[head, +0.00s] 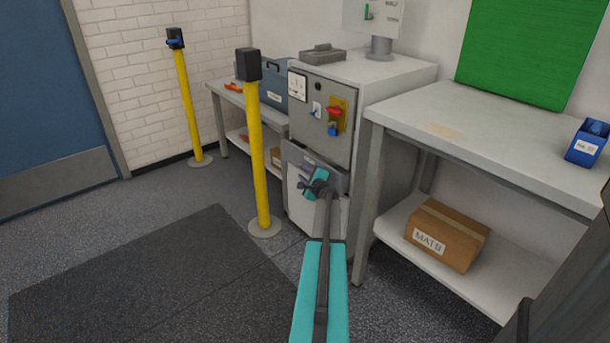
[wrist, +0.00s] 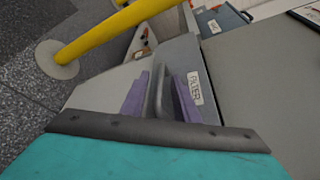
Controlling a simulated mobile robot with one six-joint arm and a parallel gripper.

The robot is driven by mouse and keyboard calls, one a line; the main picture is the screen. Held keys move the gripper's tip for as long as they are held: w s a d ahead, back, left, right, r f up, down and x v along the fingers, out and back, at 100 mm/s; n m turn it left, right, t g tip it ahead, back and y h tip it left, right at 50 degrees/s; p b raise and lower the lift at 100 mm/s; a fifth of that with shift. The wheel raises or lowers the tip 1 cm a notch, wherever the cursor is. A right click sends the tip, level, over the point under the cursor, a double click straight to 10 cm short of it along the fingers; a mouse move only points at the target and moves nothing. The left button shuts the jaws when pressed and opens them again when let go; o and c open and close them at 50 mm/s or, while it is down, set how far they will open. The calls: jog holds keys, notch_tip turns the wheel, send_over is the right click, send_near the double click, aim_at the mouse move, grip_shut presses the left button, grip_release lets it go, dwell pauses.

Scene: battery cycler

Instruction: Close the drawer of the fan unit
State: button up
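The fan unit's cabinet (head: 345,130) stands at the centre of the head view. Below its control panel, a grey front (head: 330,176) appears to stand out a little, with a dark gap above it. How far it is out is hard to tell. My gripper (head: 312,184) is at this front, pointing at it. In the wrist view, a grey front (wrist: 178,52) carries a label that reads like "FILTER". A grey handle (wrist: 158,92) stands up between the purple fingers of my gripper (wrist: 161,98). Whether the fingers touch the handle is unclear.
A yellow post (head: 257,150) stands close left of the cabinet, and another yellow post (head: 187,105) is farther back. A workbench (head: 480,112) stands to the right, with a cardboard box (head: 447,236) on its lower shelf. The floor at left, with a dark mat (head: 150,280), is open.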

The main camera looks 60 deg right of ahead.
jog(key=shift+c, duration=0.4)
grip_shut()
jog(key=d, duration=0.2)
jog(key=s+d, duration=0.1)
jog(key=d, duration=0.1)
jog(key=shift+s+d+r, duration=0.1)
jog(key=shift+s, duration=0.1)
jog(key=shift+o, duration=0.4)
grip_release()
jog(key=shift+s, duration=0.1)
